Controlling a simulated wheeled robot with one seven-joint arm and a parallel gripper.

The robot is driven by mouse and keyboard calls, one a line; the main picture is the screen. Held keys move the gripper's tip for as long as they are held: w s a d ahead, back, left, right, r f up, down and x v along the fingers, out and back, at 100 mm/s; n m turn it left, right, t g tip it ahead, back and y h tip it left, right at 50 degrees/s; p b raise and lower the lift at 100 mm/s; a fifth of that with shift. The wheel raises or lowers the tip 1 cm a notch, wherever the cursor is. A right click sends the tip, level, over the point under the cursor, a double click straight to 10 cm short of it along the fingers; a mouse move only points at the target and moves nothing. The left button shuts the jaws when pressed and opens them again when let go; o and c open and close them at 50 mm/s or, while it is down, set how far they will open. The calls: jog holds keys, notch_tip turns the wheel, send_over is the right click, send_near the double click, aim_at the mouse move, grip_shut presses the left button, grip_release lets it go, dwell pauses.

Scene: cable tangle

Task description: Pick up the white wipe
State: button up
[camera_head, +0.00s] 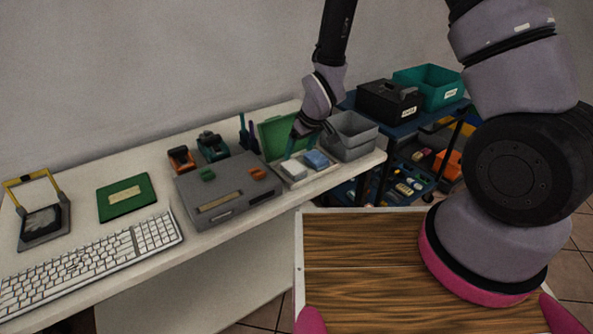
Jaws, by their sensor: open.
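The white wipe (294,169) looks like a small pale block. It lies at the left side of a shallow light tray (313,181) on the white table. A blue block (316,159) lies right beside it in the same tray. My gripper (308,134) points down above the back of the tray and is open. It appears apart from the wipe, though the exact gap cannot be told from this view. The jaws are small and dark here, and they cover part of the area behind the blue block.
A grey box (229,189) sits close on the left. A keyboard (92,262) lies farther left. A blue cart (405,127) with bins stands beyond the table's right end.

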aim_at(293, 165)
jog(key=x, duration=0.8)
jog(key=shift+d, duration=0.15)
jog(key=c, duration=1.1)
jog(key=shift+r, duration=0.1)
notch_tip(293, 165, up, 10)
jog(key=shift+s+f, duration=0.1)
